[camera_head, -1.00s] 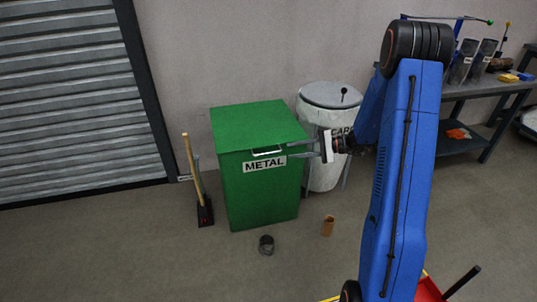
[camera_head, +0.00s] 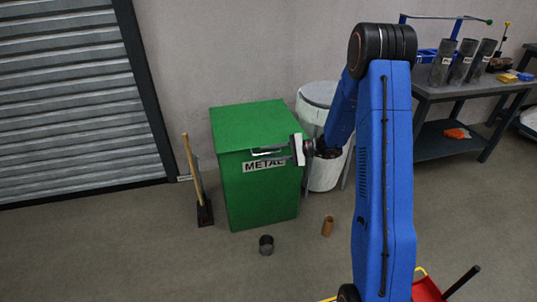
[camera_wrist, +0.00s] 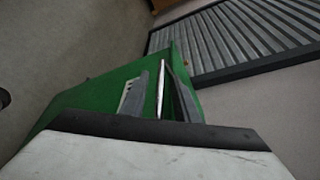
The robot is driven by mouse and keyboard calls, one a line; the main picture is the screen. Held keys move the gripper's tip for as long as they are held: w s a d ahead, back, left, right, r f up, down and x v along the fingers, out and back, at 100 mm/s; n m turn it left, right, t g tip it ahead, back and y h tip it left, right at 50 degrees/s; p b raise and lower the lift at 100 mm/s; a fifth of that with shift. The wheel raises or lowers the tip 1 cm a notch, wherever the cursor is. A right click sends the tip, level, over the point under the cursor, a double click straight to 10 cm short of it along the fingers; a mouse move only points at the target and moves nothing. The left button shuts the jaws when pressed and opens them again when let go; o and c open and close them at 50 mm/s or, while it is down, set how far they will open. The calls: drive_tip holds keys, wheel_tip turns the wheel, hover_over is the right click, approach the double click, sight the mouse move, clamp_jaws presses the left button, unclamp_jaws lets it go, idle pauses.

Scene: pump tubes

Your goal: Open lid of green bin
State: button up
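The green bin (camera_head: 262,197) stands against the wall with its lid (camera_head: 250,121) shut. It carries a METAL label (camera_head: 262,166) and a pale handle (camera_head: 266,152) at the front upper edge. My gripper (camera_head: 255,155) is at this handle, its fingers pointing left across the bin's front. In the wrist view the fingers (camera_wrist: 156,93) stand apart, one on each side of the pale handle bar (camera_wrist: 161,90). A gap shows between the fingers and the bar, though exact contact is hard to tell.
A white can (camera_head: 325,175) stands right of the bin, partly behind my arm. A long-handled tool (camera_head: 193,170) leans on the left. A workbench (camera_head: 450,90) is at the right.

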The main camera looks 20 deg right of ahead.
clamp_jaws()
drive_tip(key=shift+r, duration=0.1)
